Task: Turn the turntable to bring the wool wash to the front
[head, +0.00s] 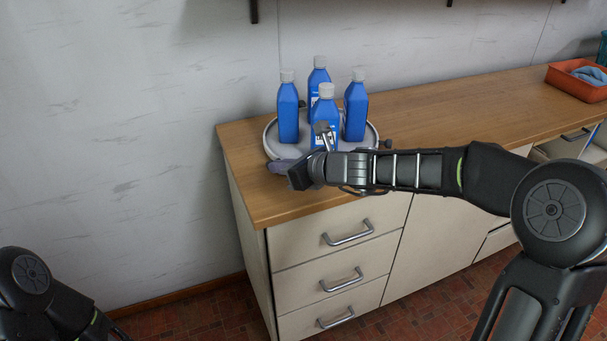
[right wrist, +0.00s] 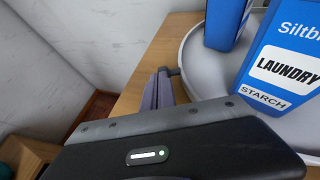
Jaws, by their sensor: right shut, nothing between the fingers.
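The round grey turntable (head: 270,139) stands on the wooden counter's left end and carries several blue bottles with grey caps. In the right wrist view the nearest bottle (right wrist: 285,65) reads "LAUNDRY STARCH"; it matches the front bottle (head: 326,117) in the head view. The other bottles' labels are turned away or too small to read, so I cannot tell which is the wool wash. My right gripper (head: 277,166) is shut and empty at the turntable's front left edge. In the right wrist view its fingertips (right wrist: 162,77) are beside a dark peg (right wrist: 173,71) at the rim (right wrist: 186,72); contact is unclear.
The wooden counter (head: 455,113) is clear to the right of the turntable. An orange bin (head: 575,85) with a blue cloth (head: 590,75) stands at its far right. A wall (head: 150,110) is behind. Drawers with metal handles (head: 348,233) are below. Part of my left arm shows lower left.

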